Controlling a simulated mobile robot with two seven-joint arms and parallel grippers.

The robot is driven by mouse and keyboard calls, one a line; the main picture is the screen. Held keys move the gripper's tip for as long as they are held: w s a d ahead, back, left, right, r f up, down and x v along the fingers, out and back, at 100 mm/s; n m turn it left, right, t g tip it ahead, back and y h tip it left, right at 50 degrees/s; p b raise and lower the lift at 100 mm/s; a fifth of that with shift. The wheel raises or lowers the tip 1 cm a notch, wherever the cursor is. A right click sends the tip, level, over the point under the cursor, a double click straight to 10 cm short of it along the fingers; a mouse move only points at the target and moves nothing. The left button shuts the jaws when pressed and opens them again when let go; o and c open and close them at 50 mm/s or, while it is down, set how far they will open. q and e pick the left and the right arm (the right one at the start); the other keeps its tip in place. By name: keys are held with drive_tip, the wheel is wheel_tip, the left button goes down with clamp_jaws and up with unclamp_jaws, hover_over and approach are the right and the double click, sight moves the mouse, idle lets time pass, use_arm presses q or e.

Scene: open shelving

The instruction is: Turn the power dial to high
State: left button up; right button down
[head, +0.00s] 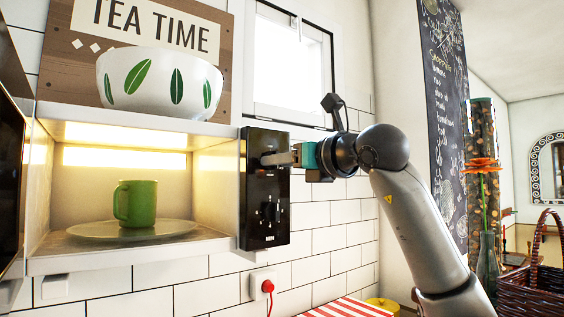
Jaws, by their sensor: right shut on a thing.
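A black control panel (263,225) forms the right front of a lit, open microwave. A lower dial (268,211) with small white marks around it shows on the panel; its setting is too small to read. My right gripper (272,158) reaches in from the right and is shut on the upper dial, near the panel's top. The fingers hide most of that dial, so its angle cannot be told. I cannot read which dial is labelled power. My left gripper is not in view.
A green mug (136,203) stands on a glass plate (175,228) inside the microwave (130,255). A white leaf-patterned bowl (158,85) sits on top. A red plug (267,287) is in the wall socket below the panel. A wicker basket (535,287) is at the lower right.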

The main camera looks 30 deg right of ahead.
drive_tip(key=shift+c, duration=2.1)
unclamp_jaws()
drive_tip(key=s+d+b, duration=0.1)
drive_tip(key=s+b, duration=0.2)
drive_tip(key=s, duration=1.2)
drive_tip(key=shift+s+b, duration=0.15)
drive_tip(key=shift+b, duration=0.15)
drive_tip(key=shift+d, duration=0.1)
